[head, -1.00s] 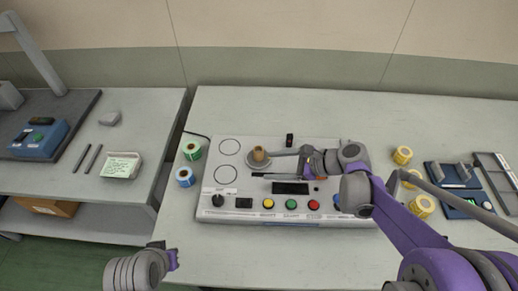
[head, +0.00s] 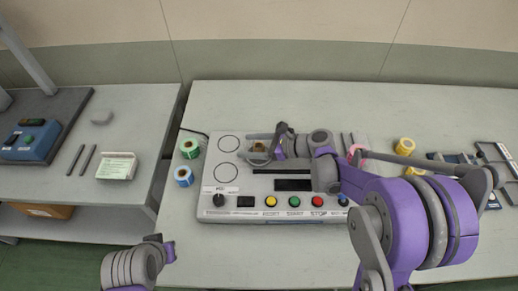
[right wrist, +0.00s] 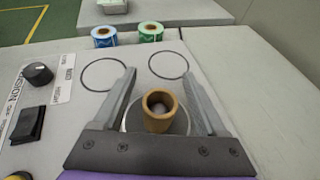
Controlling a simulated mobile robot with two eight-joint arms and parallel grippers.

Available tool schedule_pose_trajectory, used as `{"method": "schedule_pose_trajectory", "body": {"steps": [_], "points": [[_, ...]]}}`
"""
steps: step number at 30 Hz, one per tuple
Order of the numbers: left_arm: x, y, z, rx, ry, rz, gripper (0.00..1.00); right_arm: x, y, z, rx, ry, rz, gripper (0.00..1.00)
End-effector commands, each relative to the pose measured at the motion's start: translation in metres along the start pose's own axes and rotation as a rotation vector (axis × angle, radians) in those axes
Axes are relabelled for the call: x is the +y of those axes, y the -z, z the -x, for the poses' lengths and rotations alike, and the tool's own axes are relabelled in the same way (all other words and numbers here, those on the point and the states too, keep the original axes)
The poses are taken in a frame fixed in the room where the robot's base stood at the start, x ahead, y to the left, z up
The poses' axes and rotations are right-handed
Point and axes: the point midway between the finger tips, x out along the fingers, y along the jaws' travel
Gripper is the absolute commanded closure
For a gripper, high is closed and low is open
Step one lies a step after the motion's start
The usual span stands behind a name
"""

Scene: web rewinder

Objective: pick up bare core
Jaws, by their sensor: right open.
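The bare core (right wrist: 158,110) is a short brown hollow tube. It stands upright on a round grey disc (right wrist: 180,124) on the rewinder (head: 208,200). In the head view the core (head: 258,147) is partly hidden by my right gripper (head: 256,151). In the right wrist view the open fingers of my right gripper (right wrist: 157,85) pass on either side of the core, with a visible gap on each side. My left gripper (head: 168,251) is at the lower left of the head view, away from the core; its jaws cannot be made out.
A green roll (head: 190,148) and a blue roll (head: 184,176) stand left of the rewinder. Two printed circles and a row of buttons (head: 294,201) are on the rewinder top. The front table strip is clear.

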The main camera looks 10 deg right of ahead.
Motion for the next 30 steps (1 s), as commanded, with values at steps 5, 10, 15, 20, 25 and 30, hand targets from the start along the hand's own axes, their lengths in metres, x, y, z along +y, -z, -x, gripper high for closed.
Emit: {"method": "schedule_pose_trajectory", "body": {"steps": [5, 10, 15, 20, 25, 30], "points": [[0.0, 0.0, 0.0, 0.0, 0.0, 0.0, 1.0, 0.0, 0.0, 0.0, 0.0, 0.0, 0.0, 0.31], [0.0, 0.0, 0.0, 0.0, 0.0, 0.0, 1.0, 0.0, 0.0, 0.0, 0.001, 0.0, 0.001, 0.62], [0.0, 0.0, 0.0, 0.0, 0.0, 0.0, 1.0, 0.0, 0.0, 0.001, 0.001, 0.0, 0.001, 0.92], [0.0, 0.0, 0.0, 0.0, 0.0, 0.0, 1.0, 0.0, 0.0, 0.001, 0.001, 0.0, 0.001, 1.0], [0.0, 0.0, 0.0, 0.0, 0.0, 0.0, 1.0, 0.0, -0.001, 0.001, 0.001, 0.0, 0.001, 1.0], [0.0, 0.002, 0.002, 0.001, 0.0, 0.0, 1.0, 0.0, -0.018, 0.008, 0.0, 0.0, 0.001, 1.0]]}}
